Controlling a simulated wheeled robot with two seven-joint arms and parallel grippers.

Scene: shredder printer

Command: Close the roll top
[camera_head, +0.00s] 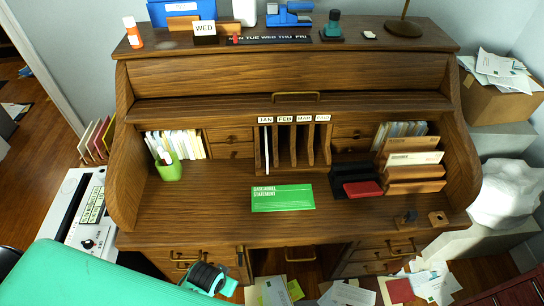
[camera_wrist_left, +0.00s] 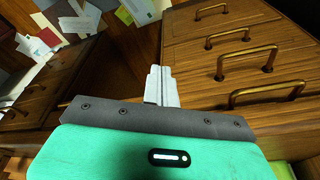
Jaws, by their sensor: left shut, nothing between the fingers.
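The wooden roll-top desk (camera_head: 220,215) fills the middle of the head view. Its roll top (camera_head: 230,108) is raised, with its front edge above the row of pigeonholes and the writing surface exposed. A brass handle (camera_head: 296,97) sits at the middle of that edge. My left arm comes in at the lower left of the head view, low in front of the desk and well below the roll top. In the left wrist view my left gripper (camera_wrist_left: 163,75) has its grey fingers together and empty, beside drawer fronts with brass handles. My right gripper is not in view.
A green statement (camera_head: 283,198), a green pen cup (camera_head: 168,171), a black-and-red stamp pad (camera_head: 357,184) and a wooden letter rack (camera_head: 412,172) stand on the desktop. Drawer handles (camera_wrist_left: 268,91) stick out near my left gripper. Papers (camera_head: 345,294) litter the floor.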

